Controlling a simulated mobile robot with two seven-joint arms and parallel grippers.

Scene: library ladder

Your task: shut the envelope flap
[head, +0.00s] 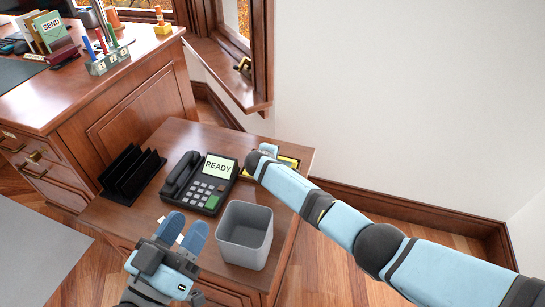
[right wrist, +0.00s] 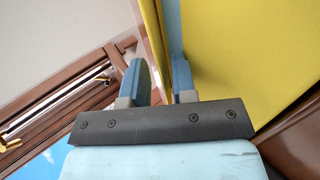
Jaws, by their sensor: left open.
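A yellow item that looks like the envelope (head: 290,163) lies at the far right corner of the small wooden table, mostly hidden behind my right arm. In the right wrist view a broad yellow face (right wrist: 235,50) fills the upper right. A thin yellow strip (right wrist: 152,25), perhaps the flap's edge, runs between the fingers of my right gripper (right wrist: 162,80). Those fingers stand apart, with the strip in the gap; I cannot tell whether they touch it. My left gripper (head: 184,230) is open and empty in front of the phone, away from the envelope.
A black phone reading READY (head: 202,182), a grey open bin (head: 245,235) and a black file rack (head: 131,172) stand on the small table (head: 185,132). A desk (head: 90,85) with books and pens is at the left. The wall and window ledge (head: 225,75) are behind.

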